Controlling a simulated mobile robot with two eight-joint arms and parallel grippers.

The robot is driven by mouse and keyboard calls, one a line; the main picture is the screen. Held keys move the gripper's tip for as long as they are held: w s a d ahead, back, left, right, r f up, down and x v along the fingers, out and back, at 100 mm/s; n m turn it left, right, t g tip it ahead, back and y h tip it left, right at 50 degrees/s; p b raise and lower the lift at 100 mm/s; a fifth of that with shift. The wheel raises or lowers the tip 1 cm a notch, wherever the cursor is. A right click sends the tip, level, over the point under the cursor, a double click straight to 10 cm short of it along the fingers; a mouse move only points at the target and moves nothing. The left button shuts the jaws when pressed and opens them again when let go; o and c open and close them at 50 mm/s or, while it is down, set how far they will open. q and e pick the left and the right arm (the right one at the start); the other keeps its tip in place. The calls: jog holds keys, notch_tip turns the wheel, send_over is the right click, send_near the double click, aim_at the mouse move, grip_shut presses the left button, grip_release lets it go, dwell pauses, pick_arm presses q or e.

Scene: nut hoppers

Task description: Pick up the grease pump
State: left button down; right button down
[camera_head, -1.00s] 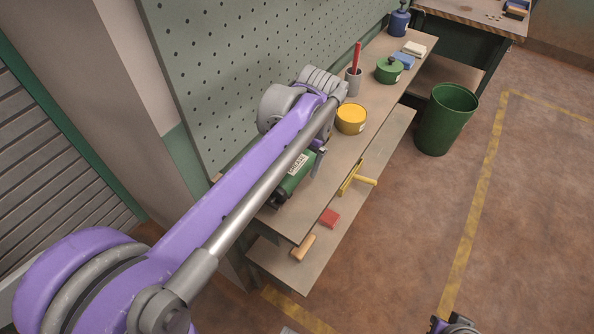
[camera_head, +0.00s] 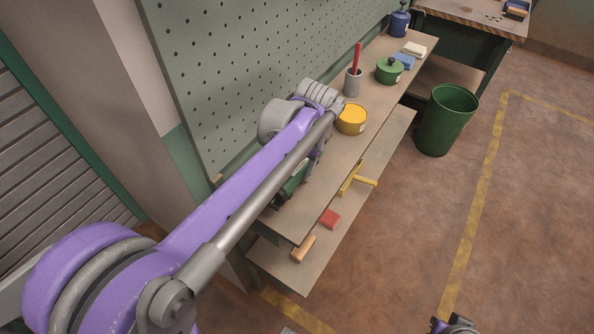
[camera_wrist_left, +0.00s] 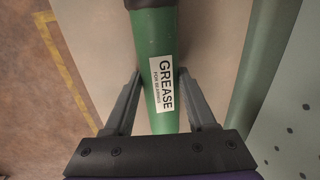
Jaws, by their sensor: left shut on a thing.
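The grease pump (camera_wrist_left: 158,45) is a green cylinder with a white "GREASE" label, seen close up in the left wrist view. My left gripper (camera_wrist_left: 160,82) has one dark finger on each side of the cylinder and is shut on it near the label. In the head view the pump (camera_head: 293,181) lies at the near end of the upper shelf, mostly hidden behind my purple left arm. Whether it touches the shelf is hidden. Part of my right arm's end (camera_head: 454,326) shows at the bottom edge, too cut off to read its jaws.
The upper shelf (camera_head: 318,200) also holds a yellow tin (camera_head: 351,119), a grey cup (camera_head: 353,84) with a red-handled tool, and a green pot (camera_head: 389,71). A red block (camera_head: 330,219) and a yellow tool (camera_head: 357,180) are on the lower shelf. A pegboard (camera_head: 235,70) stands behind.

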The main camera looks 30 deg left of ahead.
aim_at(299, 166)
dwell(0.4)
pick_arm(q)
notch_tip(299, 166, up, 10)
jog(key=shift+r+p, duration=0.1)
jog(key=shift+p, duration=0.3)
jog(key=c, duration=0.9)
grip_release()
grip_shut()
